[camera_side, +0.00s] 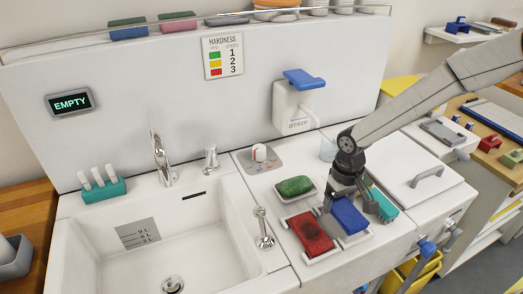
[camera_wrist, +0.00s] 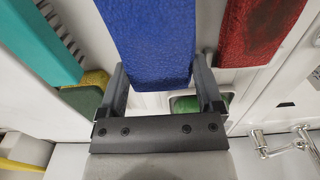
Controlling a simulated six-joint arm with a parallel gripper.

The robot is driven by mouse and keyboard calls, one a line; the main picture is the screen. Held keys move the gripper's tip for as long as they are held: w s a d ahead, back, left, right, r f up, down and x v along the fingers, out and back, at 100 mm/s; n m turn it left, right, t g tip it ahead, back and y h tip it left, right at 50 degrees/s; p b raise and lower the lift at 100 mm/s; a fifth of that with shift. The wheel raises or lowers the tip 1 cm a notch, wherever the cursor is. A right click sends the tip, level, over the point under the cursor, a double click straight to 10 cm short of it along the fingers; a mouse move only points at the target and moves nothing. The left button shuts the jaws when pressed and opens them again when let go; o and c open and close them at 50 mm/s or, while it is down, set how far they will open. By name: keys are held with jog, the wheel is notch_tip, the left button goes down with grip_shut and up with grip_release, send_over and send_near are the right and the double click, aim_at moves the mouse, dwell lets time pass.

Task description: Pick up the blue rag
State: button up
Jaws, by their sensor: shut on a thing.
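The blue rag (camera_side: 349,216) is a flat, thick blue block at the white tray on the counter right of the sink. In the wrist view the blue rag (camera_wrist: 155,45) lies between the two dark fingers of my gripper (camera_wrist: 160,72). My gripper (camera_side: 349,198) points down over the rag in the side view and is shut on it. I cannot tell whether the rag is clear of its tray.
A red rag (camera_side: 311,233) lies close on the left, and it shows in the wrist view (camera_wrist: 258,30). Green soap (camera_side: 295,186) sits in a dish behind. A teal brush (camera_side: 384,204) is close on the right. The sink (camera_side: 150,250) is at left.

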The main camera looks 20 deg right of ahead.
aim_at(356, 217)
jog(key=s+r, duration=0.1)
jog(key=r, duration=0.1)
jog(key=s+r, duration=0.2)
jog(key=s+d+r, duration=0.1)
jog(key=s+r, duration=0.1)
jog(key=r, duration=0.1)
jog(key=shift+s, duration=0.1)
jog(key=s+d+r, duration=0.1)
jog(key=s+r, duration=0.2)
jog(key=s, duration=0.5)
jog(key=shift+s+d+r, duration=0.25)
jog(key=shift+s+d, duration=0.05)
jog(key=shift+d, duration=0.05)
